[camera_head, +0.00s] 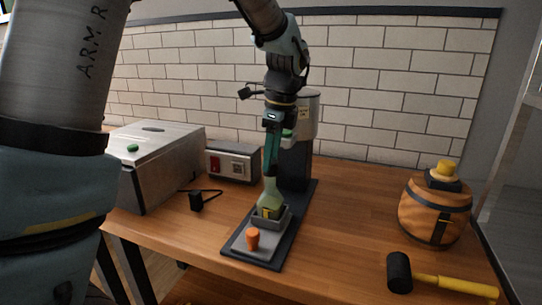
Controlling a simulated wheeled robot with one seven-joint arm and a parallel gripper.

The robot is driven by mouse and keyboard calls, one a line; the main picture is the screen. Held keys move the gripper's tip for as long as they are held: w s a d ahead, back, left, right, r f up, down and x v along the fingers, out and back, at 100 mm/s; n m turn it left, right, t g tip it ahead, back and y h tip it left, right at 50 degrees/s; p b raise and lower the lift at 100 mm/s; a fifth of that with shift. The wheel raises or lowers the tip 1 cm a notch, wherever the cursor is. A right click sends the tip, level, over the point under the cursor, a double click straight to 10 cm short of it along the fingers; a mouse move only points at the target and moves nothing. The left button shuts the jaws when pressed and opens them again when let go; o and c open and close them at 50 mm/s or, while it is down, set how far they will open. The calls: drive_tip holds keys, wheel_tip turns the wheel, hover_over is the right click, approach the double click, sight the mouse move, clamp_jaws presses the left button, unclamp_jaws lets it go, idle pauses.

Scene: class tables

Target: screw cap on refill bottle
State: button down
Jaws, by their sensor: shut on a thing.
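A pale green bottle (269,196) with a yellow patch low on its side stands in a small square grey holder (285,221). The holder is on a dark base plate (306,192) on the wooden table. My gripper (270,176) reaches down from above and is shut at the narrow top of the bottle. The exact contact, and any cap between the fingers, are too small to tell. An orange cap-like piece (253,238) stands on a grey pad (243,248) at the near end of the plate, apart from my gripper.
A grey machine (308,115) rises behind the bottle. A metal box (155,160), a small red-fronted box (231,164) and a black corded piece (197,201) are to the left. A wooden barrel (425,213) and a yellow-handled mallet (450,285) are right. Table between is clear.

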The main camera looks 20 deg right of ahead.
drive_tip(key=shift+f, duration=0.25)
drive_tip(key=shift+r+m+p, duration=0.15)
drive_tip(key=shift+m+p, duration=0.4)
drive_tip(key=shift+m, duration=0.55)
drive_tip(key=shift+m+h+p, duration=0.3)
drive_tip(key=shift+m+p, duration=0.2)
drive_tip(key=shift+m, duration=0.7)
drive_tip(key=shift+m+t+p, duration=0.3)
drive_tip(key=shift+m+p, duration=0.3)
drive_tip(key=shift+m+h+p, duration=0.4)
drive_tip(key=shift+m+p, duration=0.9)
drive_tip(key=shift+m, duration=0.3)
